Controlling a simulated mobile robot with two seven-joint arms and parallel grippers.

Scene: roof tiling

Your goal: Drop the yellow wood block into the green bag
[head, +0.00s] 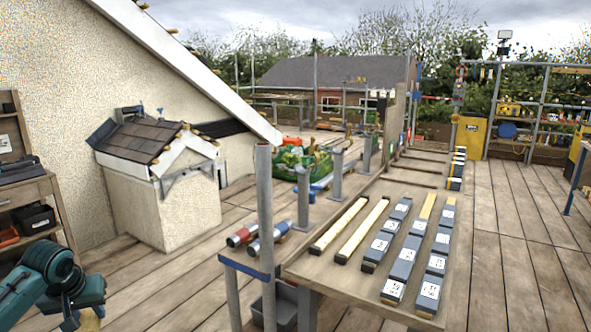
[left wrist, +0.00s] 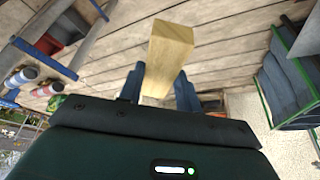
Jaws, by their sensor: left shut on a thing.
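My left gripper (left wrist: 160,88) is shut on the yellow wood block (left wrist: 171,48), which sticks out from between its two fingers. In the head view my left arm is low at the left edge, and a small part of the block (head: 98,311) shows at the bottom. The green bag (head: 284,168) stands on the deck far off, beyond the little tiled roof model, with several coloured things in or behind it. Its near side is partly hidden by posts. The block is well apart from the bag. My right gripper is not in view.
A long table (head: 345,282) with rows of dark blocks and pale battens stands at the centre right. Grey posts (head: 265,230) rise at its left end. A red roll and a blue roll (head: 262,243) lie near it. A roof model (head: 160,185) stands left. Open deck (head: 185,285) lies between.

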